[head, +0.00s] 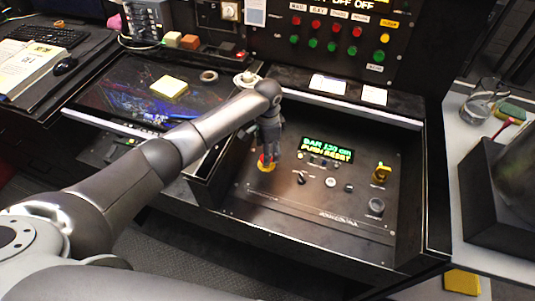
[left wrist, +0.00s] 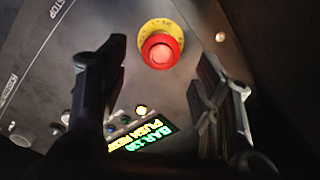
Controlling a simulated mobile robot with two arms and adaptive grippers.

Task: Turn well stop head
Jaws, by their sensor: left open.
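The red stop head (head: 266,163) with its yellow ring sits at the left of the sloped black panel (head: 310,205). My left gripper (head: 268,148) is right above it and partly hides it in the head view. In the left wrist view the round red stop head (left wrist: 161,50) shows whole on its yellow lettered ring, near the top centre. My left gripper (left wrist: 163,58) is open, with one dark finger to each side of the stop head. The fingers look apart from it, and nothing is held. My right gripper is not in view.
A lit display (head: 328,150) reads "BAR 130 cm PUSH RESET", with small knobs below it. A yellow switch (head: 382,173) and a grey round knob (head: 375,207) are at the panel's right. A raised back panel (head: 340,40) carries red and green buttons.

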